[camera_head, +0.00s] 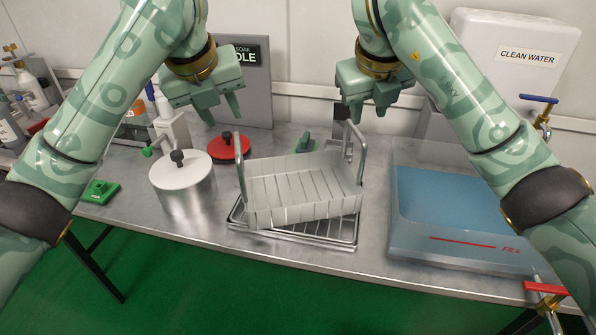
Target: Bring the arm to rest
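My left gripper (221,115) hangs in the air in front of the grey sign board at the back, fingers pointing down. Its two fingers are apart with nothing between them. My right gripper (368,114) hangs above the back right of a pale slatted basket (300,188), also with fingers apart and empty. The basket has an upright metal handle at each side and sits on a wire rack tray (337,232). The right handle top is near my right gripper's fingers, but they do not hold it.
A steel pot with a white lid (181,170) stands left of the basket. A red round lid (229,147) lies behind it. A blue water basin (450,210) fills the right. A green block (100,191) lies at the left front. A clean water tank (510,60) is at the back.

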